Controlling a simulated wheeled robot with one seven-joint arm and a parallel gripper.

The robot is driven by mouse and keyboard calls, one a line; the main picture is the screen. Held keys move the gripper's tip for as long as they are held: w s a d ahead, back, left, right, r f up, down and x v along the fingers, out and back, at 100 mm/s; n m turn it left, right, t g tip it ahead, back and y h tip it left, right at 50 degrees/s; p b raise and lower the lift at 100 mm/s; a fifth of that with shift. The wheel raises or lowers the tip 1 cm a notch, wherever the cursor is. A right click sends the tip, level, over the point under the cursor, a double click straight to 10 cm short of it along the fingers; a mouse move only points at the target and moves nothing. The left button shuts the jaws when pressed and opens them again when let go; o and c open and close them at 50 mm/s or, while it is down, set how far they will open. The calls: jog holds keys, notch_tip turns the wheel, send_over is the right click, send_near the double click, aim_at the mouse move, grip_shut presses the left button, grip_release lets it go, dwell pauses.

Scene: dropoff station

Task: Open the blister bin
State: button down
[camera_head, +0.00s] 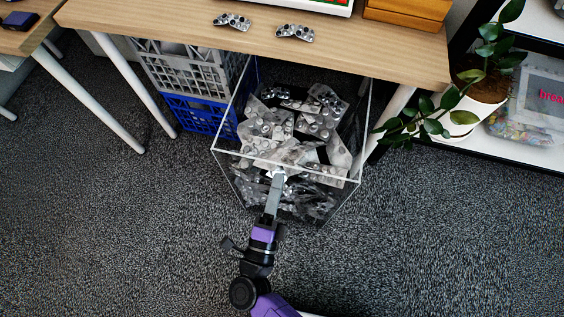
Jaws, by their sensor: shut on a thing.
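The blister bin (345,180) is a clear, open-topped box filled with silver blister packs (285,120). It stands on the carpet, with its back part under the wooden table's front edge. My gripper (277,174) is at the top of the bin's front wall, near its middle. Its jaws are shut on the bin's front edge, as far as the small view shows. The exact contact at the fingertips is too small to make out. My arm reaches in from the bottom of the view.
Grey and blue crates (195,75) stand under the table (350,45), left of the bin. Two blister packs (232,21) lie on the tabletop. A potted plant (480,85) and a white shelf (510,145) are at the right. The carpet (430,240) in front is clear.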

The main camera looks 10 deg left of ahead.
jog(key=shift+s+f, duration=0.1)
jog(key=shift+s, duration=0.9)
jog(key=c, duration=1.8)
grip_release()
jog(key=s+f, duration=0.1)
jog(key=s, duration=0.6)
jog(key=shift+s+a+f, duration=0.2)
jog(key=shift+s, duration=0.1)
